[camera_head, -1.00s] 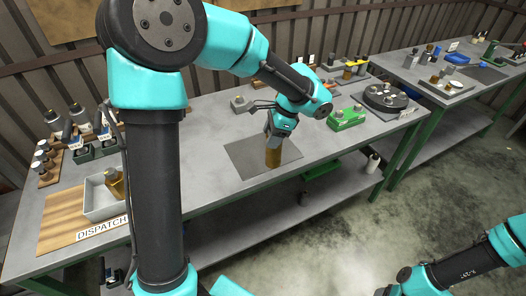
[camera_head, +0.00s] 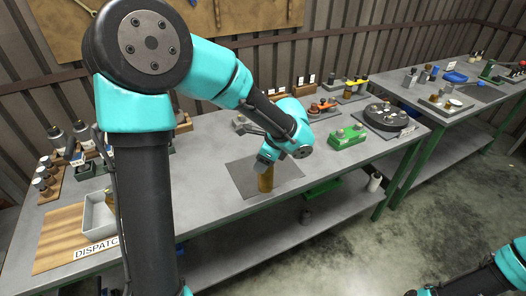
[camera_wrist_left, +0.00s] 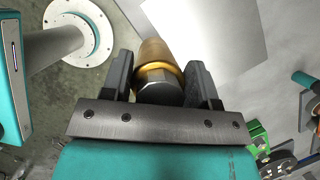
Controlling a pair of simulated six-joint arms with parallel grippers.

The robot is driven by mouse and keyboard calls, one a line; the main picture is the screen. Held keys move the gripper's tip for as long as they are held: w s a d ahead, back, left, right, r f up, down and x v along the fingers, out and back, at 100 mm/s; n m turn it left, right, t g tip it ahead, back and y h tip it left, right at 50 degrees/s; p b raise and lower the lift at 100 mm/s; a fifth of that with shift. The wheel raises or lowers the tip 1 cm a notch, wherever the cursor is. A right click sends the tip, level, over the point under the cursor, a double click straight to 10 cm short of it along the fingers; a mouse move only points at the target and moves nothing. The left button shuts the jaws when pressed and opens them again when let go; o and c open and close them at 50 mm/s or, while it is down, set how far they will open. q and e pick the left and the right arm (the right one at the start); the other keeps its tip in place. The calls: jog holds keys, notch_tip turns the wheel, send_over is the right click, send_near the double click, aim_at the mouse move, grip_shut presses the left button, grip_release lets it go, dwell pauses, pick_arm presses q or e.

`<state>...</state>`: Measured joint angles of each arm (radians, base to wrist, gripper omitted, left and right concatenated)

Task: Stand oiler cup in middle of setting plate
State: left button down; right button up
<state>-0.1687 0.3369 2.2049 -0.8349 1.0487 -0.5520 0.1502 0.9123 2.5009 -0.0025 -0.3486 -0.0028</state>
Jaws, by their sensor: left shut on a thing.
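The oiler cup is an amber-brown cylinder (camera_head: 265,180), roughly upright over the front half of the setting plate. The setting plate (camera_head: 240,173) is a flat dark grey sheet on the near bench. My left gripper (camera_head: 267,163) is above the cup and shut on it. In the left wrist view the cup (camera_wrist_left: 154,52), with a metal hex part at its near end, sits between the two dark fingers (camera_wrist_left: 160,85). I cannot tell whether its base touches the plate. My right arm shows at the lower right, but its gripper is out of frame.
A green box (camera_head: 347,137) and a dark round turntable (camera_head: 387,115) stand right of the plate. A white tray (camera_head: 98,215) is on a wooden board (camera_head: 60,238) at the left. Small parts line the bench's back. The bench front edge is close to the plate.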

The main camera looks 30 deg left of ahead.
pick_arm(q)
jog(key=w+a+f, duration=0.1)
jog(key=w+a, duration=0.6)
jog(key=w, duration=0.4)
jog(key=shift+w, duration=0.15)
jog(key=shift+f, duration=0.15)
jog(key=shift+f, duration=1.8)
jog(key=shift+c, duration=1.9)
grip_release()
jog(key=v, duration=1.2)
